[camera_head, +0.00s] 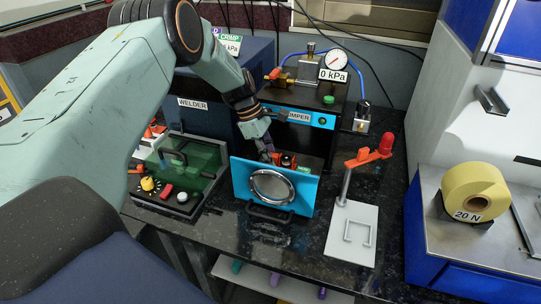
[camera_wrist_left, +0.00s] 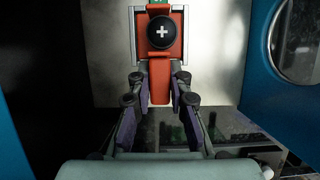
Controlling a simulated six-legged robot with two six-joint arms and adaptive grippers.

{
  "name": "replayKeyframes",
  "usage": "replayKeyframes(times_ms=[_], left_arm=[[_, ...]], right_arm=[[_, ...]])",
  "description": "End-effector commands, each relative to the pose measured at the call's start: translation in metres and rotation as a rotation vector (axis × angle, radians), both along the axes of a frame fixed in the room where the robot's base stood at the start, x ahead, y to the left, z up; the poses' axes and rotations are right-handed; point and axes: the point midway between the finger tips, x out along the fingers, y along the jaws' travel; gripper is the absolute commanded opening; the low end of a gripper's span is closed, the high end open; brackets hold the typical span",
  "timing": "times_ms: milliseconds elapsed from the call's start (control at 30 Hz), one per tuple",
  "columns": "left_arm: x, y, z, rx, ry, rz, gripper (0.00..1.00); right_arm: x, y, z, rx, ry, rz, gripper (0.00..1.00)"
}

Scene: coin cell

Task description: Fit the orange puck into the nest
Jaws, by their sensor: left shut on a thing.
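The orange puck (camera_wrist_left: 160,85) shows in the left wrist view as an orange plate with a narrow tab, carrying a black disc (camera_wrist_left: 163,33) with a white plus sign. My left gripper (camera_wrist_left: 159,80) is shut on the tab. A grey frame (camera_wrist_left: 134,22), which looks like the nest, borders the plate at its sides; I cannot tell whether the puck is seated. In the head view my left gripper (camera_head: 266,152) reaches down behind a blue door, beside an orange and black part (camera_head: 286,161). The door partly hides this area. My right gripper is not in view.
The blue door (camera_head: 299,198) with a round window stands in front of the crimper (camera_head: 322,121). A green-lidded box (camera_head: 190,157) is to its left. A grey plate with an orange-red lever (camera_head: 362,158) is to its right. A yellow roll (camera_head: 474,190) lies farther right.

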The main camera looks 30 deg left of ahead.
Motion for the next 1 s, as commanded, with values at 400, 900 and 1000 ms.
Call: replayKeyframes(times_ms=[400, 900, 1000], left_arm=[[0.0, 0.0, -0.001, 0.0, 0.0, 0.0, 0.45], [-0.001, 0.01, 0.023, -0.001, -0.005, 0.001, 0.45], [-0.002, 0.018, 0.043, -0.001, -0.006, 0.001, 0.45]], right_arm=[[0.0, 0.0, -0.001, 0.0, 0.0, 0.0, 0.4], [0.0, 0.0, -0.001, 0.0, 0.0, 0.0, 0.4], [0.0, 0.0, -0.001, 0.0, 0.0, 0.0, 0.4]])
